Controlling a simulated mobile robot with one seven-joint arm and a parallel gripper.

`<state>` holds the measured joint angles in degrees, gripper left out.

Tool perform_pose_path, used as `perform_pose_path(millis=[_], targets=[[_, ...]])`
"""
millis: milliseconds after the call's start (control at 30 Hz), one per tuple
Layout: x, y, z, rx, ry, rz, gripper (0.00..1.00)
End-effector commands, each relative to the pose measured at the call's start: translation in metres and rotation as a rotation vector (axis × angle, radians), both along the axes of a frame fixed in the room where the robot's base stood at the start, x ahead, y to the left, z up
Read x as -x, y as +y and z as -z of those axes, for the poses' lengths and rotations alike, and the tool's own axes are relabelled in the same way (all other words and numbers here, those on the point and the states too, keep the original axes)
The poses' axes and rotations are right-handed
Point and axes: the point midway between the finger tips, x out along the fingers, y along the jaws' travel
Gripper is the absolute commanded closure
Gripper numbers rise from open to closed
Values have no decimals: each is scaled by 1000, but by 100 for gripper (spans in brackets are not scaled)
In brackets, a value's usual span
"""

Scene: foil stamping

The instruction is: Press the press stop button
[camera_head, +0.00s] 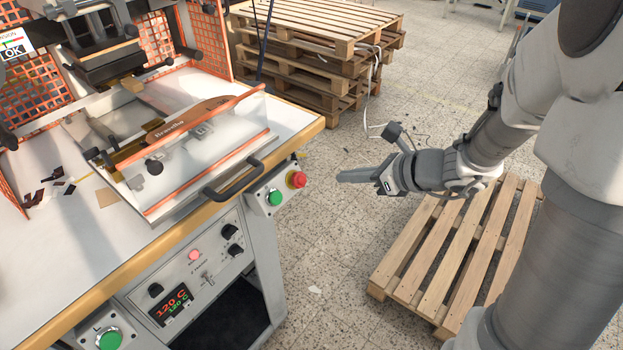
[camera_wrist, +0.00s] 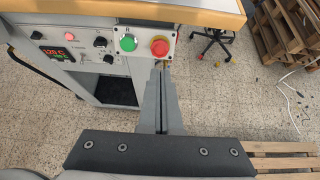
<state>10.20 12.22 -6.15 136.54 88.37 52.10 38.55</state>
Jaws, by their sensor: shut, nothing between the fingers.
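The red mushroom button (camera_head: 296,180) sits on a grey box at the right front corner of the press table, beside a green button (camera_head: 274,198). In the wrist view the red button (camera_wrist: 160,47) is just beyond my fingertips, with the green button (camera_wrist: 128,43) to its left. My gripper (camera_head: 340,177) is shut and empty, held to the right of the button box with a visible gap to the red button. In the wrist view its fingers (camera_wrist: 162,72) point up toward the red button. Which of the buttons is labelled stop cannot be read.
The press (camera_head: 190,130) with its handle (camera_head: 234,182) stands on the table (camera_head: 50,262). Another green button (camera_head: 109,339) is at the lower left. Stacked pallets (camera_head: 310,45) stand behind, and one pallet (camera_head: 455,255) lies under my arm.

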Motion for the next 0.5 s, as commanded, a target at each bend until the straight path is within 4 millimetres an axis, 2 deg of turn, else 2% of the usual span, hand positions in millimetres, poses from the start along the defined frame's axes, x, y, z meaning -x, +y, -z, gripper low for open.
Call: perform_pose_path(millis=[33,200,500], targets=[[-5,8,9,-2,4,-4,100],[-23,34,30,-2,4,-6,100],[-50,67,58,-1,2,-3,100]])
